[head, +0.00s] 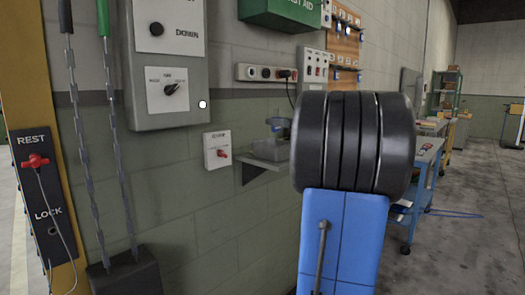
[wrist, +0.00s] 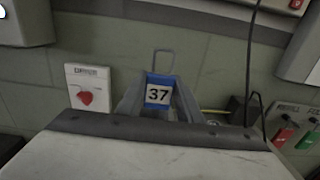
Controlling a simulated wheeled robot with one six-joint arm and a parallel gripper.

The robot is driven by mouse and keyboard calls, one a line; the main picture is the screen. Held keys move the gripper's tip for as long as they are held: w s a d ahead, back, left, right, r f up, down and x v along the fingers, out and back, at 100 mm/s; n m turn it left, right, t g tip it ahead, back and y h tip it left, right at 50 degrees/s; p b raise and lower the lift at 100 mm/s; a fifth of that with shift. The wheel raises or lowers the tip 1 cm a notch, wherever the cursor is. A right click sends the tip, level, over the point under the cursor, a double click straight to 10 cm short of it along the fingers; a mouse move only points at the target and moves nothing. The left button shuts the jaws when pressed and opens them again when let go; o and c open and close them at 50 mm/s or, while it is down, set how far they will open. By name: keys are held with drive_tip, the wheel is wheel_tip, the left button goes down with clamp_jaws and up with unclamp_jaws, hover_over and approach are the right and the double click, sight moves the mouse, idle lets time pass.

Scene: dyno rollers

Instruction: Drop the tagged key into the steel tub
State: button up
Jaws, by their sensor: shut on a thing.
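In the wrist view, my gripper (wrist: 157,98) is shut on the blue key tag (wrist: 158,84). The tag has a white label reading 37, and a thin metal loop stands up above it. The rest of the key is hidden between or behind the fingers. I cannot identify the steel tub for certain in either view. A grey item (head: 270,149) sits on a small wall shelf right of the red switch, and its type is unclear.
A red switch (head: 222,153) on a white plate is on the wall; it also shows in the wrist view (wrist: 87,97). Open floor (head: 470,225) lies at right.

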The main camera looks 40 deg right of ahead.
drive_tip(key=shift+f, duration=2.95)
drive_tip(key=o, duration=1.1)
drive_tip(key=s, duration=0.5)
drive_tip(key=s+d, duration=0.1)
drive_tip(key=s, duration=1.1)
drive_tip(key=shift+s+d, duration=0.2)
